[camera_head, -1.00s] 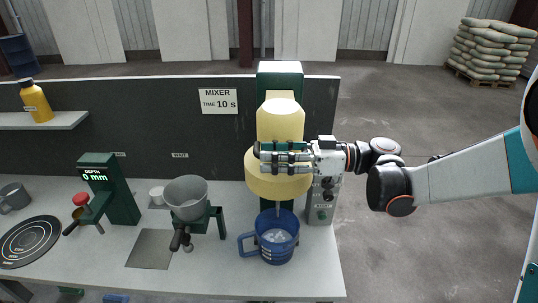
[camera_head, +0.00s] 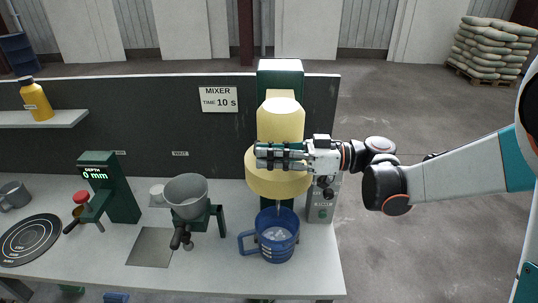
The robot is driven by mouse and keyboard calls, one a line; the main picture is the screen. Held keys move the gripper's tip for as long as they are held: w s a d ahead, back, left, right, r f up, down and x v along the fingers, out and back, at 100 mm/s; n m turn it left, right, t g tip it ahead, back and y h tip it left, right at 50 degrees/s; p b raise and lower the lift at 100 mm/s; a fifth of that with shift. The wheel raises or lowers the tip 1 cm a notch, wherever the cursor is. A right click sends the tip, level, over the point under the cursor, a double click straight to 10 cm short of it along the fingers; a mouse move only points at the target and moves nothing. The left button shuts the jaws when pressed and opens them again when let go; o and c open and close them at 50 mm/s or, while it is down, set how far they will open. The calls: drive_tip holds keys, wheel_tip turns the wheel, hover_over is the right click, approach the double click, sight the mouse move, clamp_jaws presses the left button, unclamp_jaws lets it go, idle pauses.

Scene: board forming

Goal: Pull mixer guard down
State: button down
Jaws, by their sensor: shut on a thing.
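The mixer stands at the right of the bench, with a green column (camera_head: 280,67) and a yellow head (camera_head: 280,122). Its wide yellow guard ring (camera_head: 275,184) sits below the head. A blue mug (camera_head: 277,236) with a left-hand handle stands under it, with a thin shaft reaching down into it. My gripper (camera_head: 262,155) comes in from the right and lies across the front of the guard's upper part. Its fingers are shut on the guard, but they cover the exact place of contact.
A grey control box (camera_head: 320,206) stands right of the mug. A grey funnel (camera_head: 186,195) on a green stand is to the left, beside a grey plate (camera_head: 151,247). A green depth gauge (camera_head: 108,187) stands farther left. Open floor lies right of the bench.

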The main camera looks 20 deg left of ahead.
wheel_tip(320, 180, down, 20)
drive_tip(key=b, duration=1.5)
drive_tip(key=shift+f+b, duration=0.25)
drive_tip(key=shift+b, duration=0.15)
drive_tip(key=c, duration=1.6)
unclamp_jaws()
drive_tip(key=v, duration=1.2)
